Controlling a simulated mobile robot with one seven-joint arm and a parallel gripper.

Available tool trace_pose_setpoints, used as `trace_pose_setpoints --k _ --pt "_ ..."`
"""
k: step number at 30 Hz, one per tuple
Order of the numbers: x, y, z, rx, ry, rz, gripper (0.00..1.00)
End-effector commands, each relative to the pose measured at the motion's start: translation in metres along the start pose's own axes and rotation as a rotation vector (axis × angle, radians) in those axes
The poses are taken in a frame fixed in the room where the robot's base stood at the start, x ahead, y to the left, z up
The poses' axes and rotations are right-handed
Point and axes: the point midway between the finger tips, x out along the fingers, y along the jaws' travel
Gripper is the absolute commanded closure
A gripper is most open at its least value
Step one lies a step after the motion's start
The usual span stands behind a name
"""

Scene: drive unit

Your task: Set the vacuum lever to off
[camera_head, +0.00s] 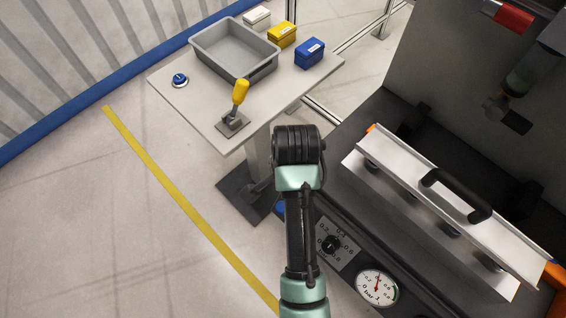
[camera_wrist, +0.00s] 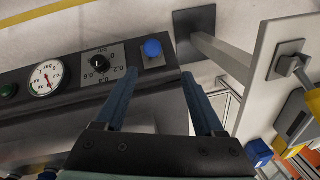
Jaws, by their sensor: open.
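A lever with a yellow grip (camera_head: 240,92) stands on a grey base plate (camera_head: 232,125) at the front of the side table, its grip pointing up and slightly right. It is the only clear lever in view; I cannot read an on or off mark beside it. In the wrist view its yellow grip (camera_wrist: 312,102) is cut by the right edge. My gripper (camera_wrist: 159,74) is open and empty, its two blue fingers apart over the machine's front edge. It is well away from the lever. My fingers are not visible in the head view.
The side table (camera_head: 190,105) holds a grey bin (camera_head: 222,66), a blue-topped button (camera_head: 180,80) and small white, yellow and blue boxes (camera_head: 310,53). The machine's front has a black dial (camera_head: 331,244), a gauge (camera_head: 377,287) and a blue knob (camera_wrist: 152,48). A handled metal bar (camera_head: 400,195) lies above.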

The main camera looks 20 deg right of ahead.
Motion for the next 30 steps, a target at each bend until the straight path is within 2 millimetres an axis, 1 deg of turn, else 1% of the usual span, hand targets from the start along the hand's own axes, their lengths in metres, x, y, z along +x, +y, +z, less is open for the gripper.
trace_pose_setpoints --k 1,3,5,8,15,18,21,25,30 --pt "0.004 0.007 0.001 0.018 -0.010 0.023 0.30" --pt "0.011 0.011 0.002 0.029 -0.017 0.039 0.30" --pt "0.017 0.012 0.002 0.030 -0.019 0.043 0.30" --pt "0.034 0.013 0.003 0.029 -0.018 0.042 0.30" --pt "0.085 0.014 0.003 0.027 -0.017 0.039 0.30" --pt "0.103 0.014 0.004 0.027 -0.017 0.037 0.30" --pt "0.117 0.014 0.004 0.026 -0.016 0.036 0.30" --pt "0.129 0.013 0.004 0.026 -0.015 0.034 0.30" --pt "0.134 0.014 0.004 0.025 -0.015 0.034 0.30"
